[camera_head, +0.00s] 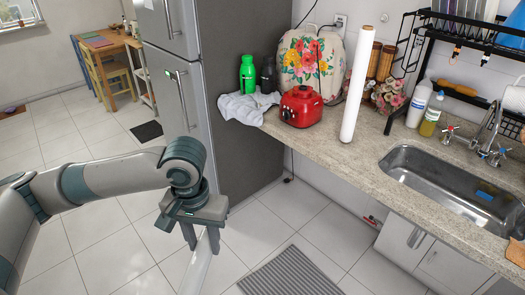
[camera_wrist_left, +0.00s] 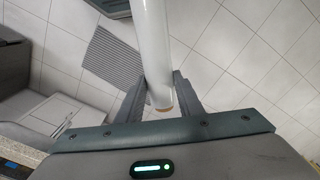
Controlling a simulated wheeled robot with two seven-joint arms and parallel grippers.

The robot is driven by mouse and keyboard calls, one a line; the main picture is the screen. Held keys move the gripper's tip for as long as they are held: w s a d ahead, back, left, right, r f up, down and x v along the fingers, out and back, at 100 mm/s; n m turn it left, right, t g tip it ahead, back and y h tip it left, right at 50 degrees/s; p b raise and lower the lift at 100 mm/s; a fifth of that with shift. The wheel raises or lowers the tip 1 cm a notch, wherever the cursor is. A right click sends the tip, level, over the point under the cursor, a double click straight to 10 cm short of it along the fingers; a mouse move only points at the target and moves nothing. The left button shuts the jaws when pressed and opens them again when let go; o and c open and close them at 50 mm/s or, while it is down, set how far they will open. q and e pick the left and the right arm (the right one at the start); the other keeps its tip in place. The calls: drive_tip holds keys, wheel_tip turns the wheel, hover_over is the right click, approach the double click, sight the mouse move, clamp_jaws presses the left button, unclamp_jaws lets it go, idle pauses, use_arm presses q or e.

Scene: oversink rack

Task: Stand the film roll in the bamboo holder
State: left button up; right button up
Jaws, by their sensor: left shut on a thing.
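My left gripper (camera_head: 201,240) is shut on a long, pale film roll (camera_head: 202,262), above the floor and to the left of the counter. In the left wrist view the film roll (camera_wrist_left: 152,45) lies between the two fingers (camera_wrist_left: 159,80), with its brownish near end close to the palm and its length running away toward the floor. A second tall white roll (camera_head: 357,85) stands upright on the counter. Behind it are brown, bamboo-like cylinders (camera_head: 374,60); I cannot tell for sure which is the bamboo holder. My right gripper is not in view.
The counter (camera_head: 337,155) holds a red appliance (camera_head: 301,106), a grey cloth (camera_head: 248,107), a green bottle (camera_head: 248,74) and a floral item (camera_head: 308,55). The sink (camera_head: 455,185) and black rack (camera_head: 465,22) are at right. A fridge (camera_head: 215,70) stands left. The counter front strip is clear.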

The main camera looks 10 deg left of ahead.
use_arm(q)
drive_tip(key=s+f, duration=0.3)
drive_tip(key=f, duration=0.9)
drive_tip(key=shift+s+f, duration=0.4)
